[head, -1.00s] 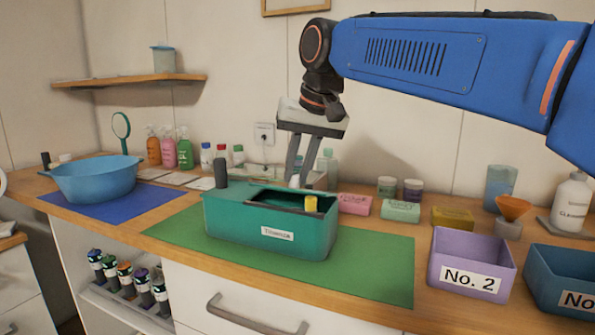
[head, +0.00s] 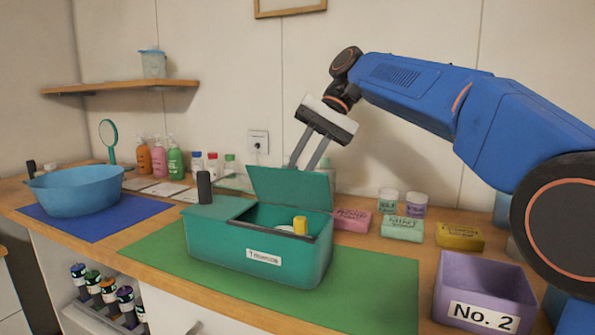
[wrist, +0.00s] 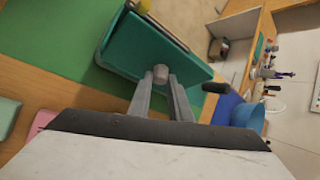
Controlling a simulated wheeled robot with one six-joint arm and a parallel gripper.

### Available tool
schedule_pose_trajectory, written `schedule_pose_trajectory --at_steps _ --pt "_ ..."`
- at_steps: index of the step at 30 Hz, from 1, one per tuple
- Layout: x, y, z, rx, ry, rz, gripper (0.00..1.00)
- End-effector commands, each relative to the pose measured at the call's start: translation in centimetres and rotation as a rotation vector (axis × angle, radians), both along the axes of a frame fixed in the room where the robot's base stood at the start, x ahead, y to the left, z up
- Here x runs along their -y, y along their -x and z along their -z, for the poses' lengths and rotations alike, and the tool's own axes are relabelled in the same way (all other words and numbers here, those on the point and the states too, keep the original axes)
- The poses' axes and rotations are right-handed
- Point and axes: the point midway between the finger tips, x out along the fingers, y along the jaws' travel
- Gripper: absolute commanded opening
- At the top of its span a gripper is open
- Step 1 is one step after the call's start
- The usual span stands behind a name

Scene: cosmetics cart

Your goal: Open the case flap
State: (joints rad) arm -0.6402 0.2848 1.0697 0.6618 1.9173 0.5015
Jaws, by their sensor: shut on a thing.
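The teal case (head: 222,248) stands on the green mat with a white label on its front. Its flap (head: 290,187) stands up at the back of the right-hand opening, nearly upright. A yellow-topped item (head: 300,225) and something white show inside. My gripper (head: 302,166) is behind the top of the flap. In the wrist view, my gripper (wrist: 161,80) is shut on a small grey knob (wrist: 160,72) on the outer face of the flap (wrist: 140,48). In the head view the flap hides the knob and the fingertips.
A blue basin (head: 76,192) sits on a blue mat at left. Soap bars (head: 402,228) and jars line the back right. A purple No. 2 bin (head: 455,290) stands at right. The green mat (head: 385,280) is clear right of the case.

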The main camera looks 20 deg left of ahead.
Motion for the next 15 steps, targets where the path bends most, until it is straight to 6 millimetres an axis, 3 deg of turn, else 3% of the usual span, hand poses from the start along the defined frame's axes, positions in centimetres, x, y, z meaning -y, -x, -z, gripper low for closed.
schedule_pose_trajectory --at_steps 15 --pt "0.0 -0.15 0.18 -0.118 -0.007 0.001 0.0"
